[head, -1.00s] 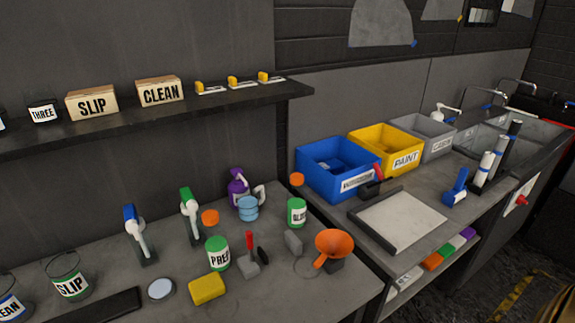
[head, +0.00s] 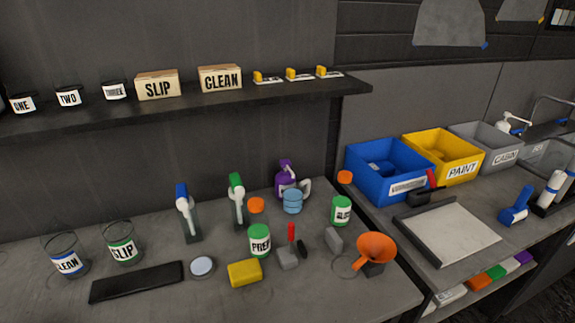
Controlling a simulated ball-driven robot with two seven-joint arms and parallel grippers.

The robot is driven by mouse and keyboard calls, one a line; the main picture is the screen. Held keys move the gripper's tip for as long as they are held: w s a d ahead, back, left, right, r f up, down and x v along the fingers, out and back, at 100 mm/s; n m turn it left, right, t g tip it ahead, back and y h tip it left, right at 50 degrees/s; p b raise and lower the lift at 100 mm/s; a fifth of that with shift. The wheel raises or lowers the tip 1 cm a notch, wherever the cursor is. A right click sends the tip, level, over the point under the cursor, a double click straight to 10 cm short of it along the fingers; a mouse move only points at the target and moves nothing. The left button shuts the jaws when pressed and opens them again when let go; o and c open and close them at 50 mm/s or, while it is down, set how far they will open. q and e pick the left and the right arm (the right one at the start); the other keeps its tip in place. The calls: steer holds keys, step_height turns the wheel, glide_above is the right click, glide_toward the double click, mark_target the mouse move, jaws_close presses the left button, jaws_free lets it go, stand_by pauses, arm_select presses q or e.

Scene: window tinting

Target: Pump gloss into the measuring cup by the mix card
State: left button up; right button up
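Neither of my grippers is in view. No label clearly reads gloss, and I cannot pick out the mix card. A purple jug (head: 287,182) with a pump-like top stands at the back of the bench. A white pump bottle (head: 512,124) stands at the back right by the bins. Two clear cups stand at the bench's left: one reads CLEAN (head: 66,257), the other SLIP (head: 122,244). Smaller cups marked ONE (head: 22,103), TWO (head: 69,96) and THREE (head: 115,90) stand on the shelf. I cannot tell which cup is the measuring cup.
Spray bottles with blue (head: 186,215) and green (head: 237,203) heads, a PREP bottle (head: 260,242), a yellow sponge (head: 245,273) and an orange funnel (head: 376,249) crowd the bench (head: 190,300). Blue (head: 375,172), yellow (head: 447,158) and grey bins line the right counter. The bench's front left is clear.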

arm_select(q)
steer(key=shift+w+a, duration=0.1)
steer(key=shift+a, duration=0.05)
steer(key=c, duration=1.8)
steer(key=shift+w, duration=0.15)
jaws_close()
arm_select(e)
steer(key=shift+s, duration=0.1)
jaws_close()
